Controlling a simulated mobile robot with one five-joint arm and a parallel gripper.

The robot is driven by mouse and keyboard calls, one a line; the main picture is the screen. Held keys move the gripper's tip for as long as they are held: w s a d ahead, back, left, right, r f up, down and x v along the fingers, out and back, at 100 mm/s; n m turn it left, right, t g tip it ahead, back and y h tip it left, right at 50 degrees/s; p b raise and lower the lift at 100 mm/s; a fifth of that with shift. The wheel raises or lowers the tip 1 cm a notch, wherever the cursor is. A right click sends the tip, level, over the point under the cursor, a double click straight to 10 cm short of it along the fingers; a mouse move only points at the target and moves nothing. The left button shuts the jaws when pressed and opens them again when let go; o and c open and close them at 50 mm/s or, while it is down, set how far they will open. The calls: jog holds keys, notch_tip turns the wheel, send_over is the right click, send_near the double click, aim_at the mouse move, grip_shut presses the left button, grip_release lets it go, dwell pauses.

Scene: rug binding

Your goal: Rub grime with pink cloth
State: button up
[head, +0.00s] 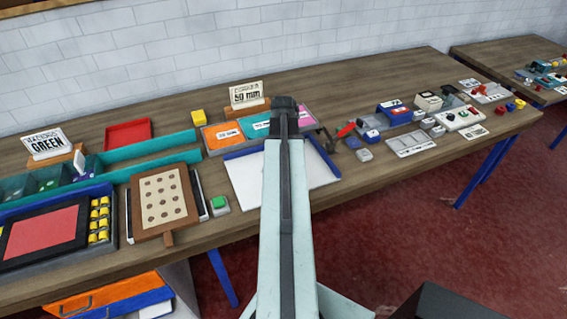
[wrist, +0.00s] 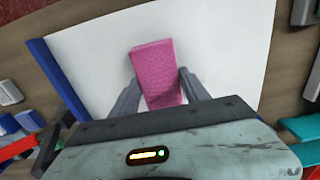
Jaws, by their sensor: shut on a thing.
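The pink cloth (wrist: 156,62) is a folded block between the two fingers of my gripper (wrist: 160,78) in the wrist view. My gripper is shut on it, over the white board (wrist: 95,55) with a blue edge. I cannot tell whether the cloth touches the board. In the head view the white board (head: 250,182) lies near the table's front edge, partly behind my arm; the cloth is hidden there. No grime shows on the visible parts of the board.
The wooden table (head: 365,87) is crowded. A brown board with dots (head: 161,200) and a green-topped block (head: 219,204) stand left of the white board. A grey plate (head: 411,144) and small blocks lie to its right. Signs and a red tray (head: 127,132) stand behind.

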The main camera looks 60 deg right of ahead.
jog(key=shift+f+b, duration=0.95)
jog(key=shift+f, duration=0.05)
jog(key=shift+d, duration=0.1)
jog(key=shift+w+d+r, duration=0.1)
jog(key=shift+w+d, duration=0.45)
jog(key=shift+w, duration=0.2)
jog(key=shift+w+d, duration=0.5)
jog(key=shift+w, duration=0.25)
jog(key=shift+w+d, duration=0.55)
jog(key=shift+w, duration=0.2)
jog(key=shift+w+d, duration=0.5)
jog(key=shift+w, duration=0.2)
jog(key=shift+w+a, duration=0.55)
jog(key=shift+a, duration=0.15)
jog(key=shift+s+a+f, duration=0.1)
jog(key=shift+s+a, duration=0.5)
jog(key=shift+s, duration=0.25)
jog(key=shift+s+a+f, duration=0.1)
jog(key=shift+s+a, duration=0.5)
jog(key=shift+s, duration=0.2)
